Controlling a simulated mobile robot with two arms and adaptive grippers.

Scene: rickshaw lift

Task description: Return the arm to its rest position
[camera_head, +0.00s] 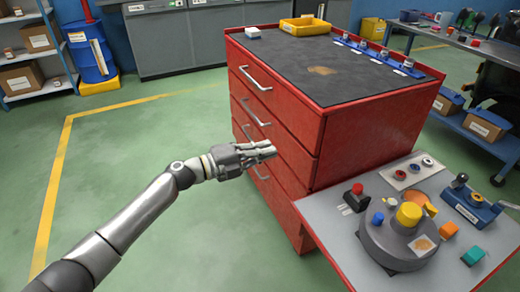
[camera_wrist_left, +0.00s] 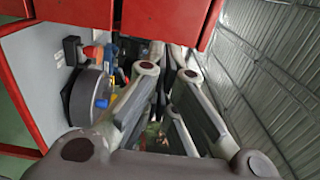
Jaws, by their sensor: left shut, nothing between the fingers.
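My left gripper (camera_head: 260,152) is stretched out in front of the red drawer cabinet (camera_head: 365,150) in the head view. Its fingers are together and hold nothing. They are near the drawer handles, and I cannot tell whether they touch the cabinet front. In the left wrist view the finger linkages (camera_wrist_left: 165,100) fill the middle, with the red cabinet (camera_wrist_left: 75,10) along the top. All the cabinet's drawers look shut. My right gripper is in neither view.
A grey side table (camera_head: 360,255) with a round device (camera_head: 400,240), a red-topped button box (camera_head: 357,198) and small coloured parts stands at the right. A yellow tray (camera_head: 305,26) sits on the cabinet top. Shelves (camera_head: 35,45) stand back left. Green floor at left is clear.

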